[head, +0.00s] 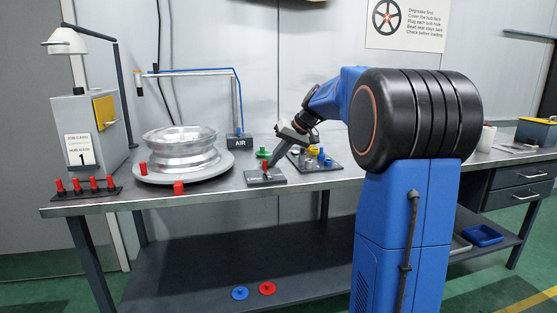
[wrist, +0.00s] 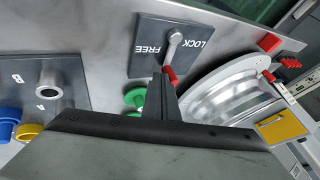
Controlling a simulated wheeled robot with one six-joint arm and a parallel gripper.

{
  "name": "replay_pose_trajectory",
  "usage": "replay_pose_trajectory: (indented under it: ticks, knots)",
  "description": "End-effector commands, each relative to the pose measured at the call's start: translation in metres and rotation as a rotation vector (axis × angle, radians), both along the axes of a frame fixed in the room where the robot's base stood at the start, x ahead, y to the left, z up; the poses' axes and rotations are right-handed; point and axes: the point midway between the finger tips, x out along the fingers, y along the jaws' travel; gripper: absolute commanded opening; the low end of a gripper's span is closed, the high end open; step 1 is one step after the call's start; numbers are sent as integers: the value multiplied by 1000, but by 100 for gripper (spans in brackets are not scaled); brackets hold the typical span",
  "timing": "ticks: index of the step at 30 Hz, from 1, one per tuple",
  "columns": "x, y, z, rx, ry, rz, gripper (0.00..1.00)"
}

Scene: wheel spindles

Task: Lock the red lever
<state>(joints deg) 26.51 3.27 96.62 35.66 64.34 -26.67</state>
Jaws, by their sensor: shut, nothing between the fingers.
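The red lever (wrist: 168,74) has a silver arm and a red end. It is mounted on a dark plate (wrist: 143,65) marked FREE and LOCK, and its arm lies between the two words in the wrist view. The plate also shows in the head view (head: 277,180), near the bench's front edge. My gripper (wrist: 163,82) is shut and empty, with its fingertips right at the lever's red end. I cannot tell whether they touch. In the head view my gripper (head: 270,166) reaches down to the plate and partly hides the lever.
A silver wheel rim (head: 180,150) on a round base stands left of the plate, with a red block (head: 178,188) before it. A green knobbed part (head: 262,153) is just behind. A dark board (head: 325,163) with coloured parts lies to the right. Red pegs (head: 93,184) stand far left.

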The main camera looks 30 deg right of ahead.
Motion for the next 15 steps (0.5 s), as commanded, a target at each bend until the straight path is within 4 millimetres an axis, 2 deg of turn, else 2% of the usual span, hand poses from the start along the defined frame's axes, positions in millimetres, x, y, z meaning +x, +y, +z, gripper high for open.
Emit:
replay_pose_trajectory:
  ticks: [15]
  knots:
    - [15, 21, 0, 0, 1, 462, 0]
